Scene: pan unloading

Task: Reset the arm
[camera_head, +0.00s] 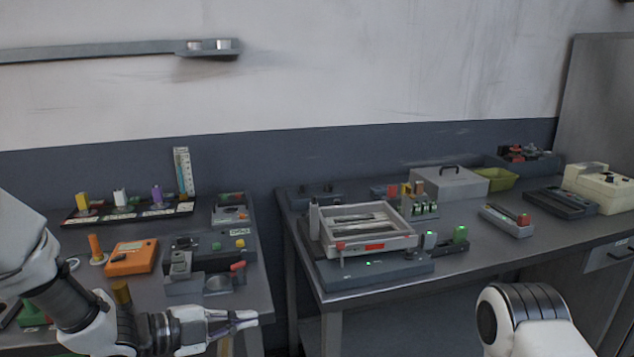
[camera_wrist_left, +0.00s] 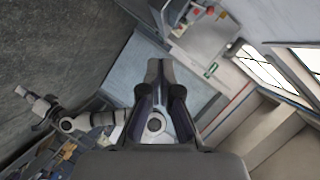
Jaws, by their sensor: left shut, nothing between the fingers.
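My left gripper (camera_head: 240,321) comes in from the lower left in the head view. It is shut and empty, its fingers pointing right in front of the left table (camera_head: 252,288). In the left wrist view its closed fingers (camera_wrist_left: 159,72) show in the middle with nothing between them. Part of my right arm (camera_head: 530,315) shows at the lower right of the head view. The right gripper is not seen in the head view.
The left table holds an orange box (camera_head: 131,257), a rack of colored pegs (camera_head: 130,209) and grey devices. The right table (camera_head: 470,246) holds a white tray frame (camera_head: 372,243), a grey box (camera_head: 449,184) and a green bin (camera_head: 497,179). A narrow gap separates the tables.

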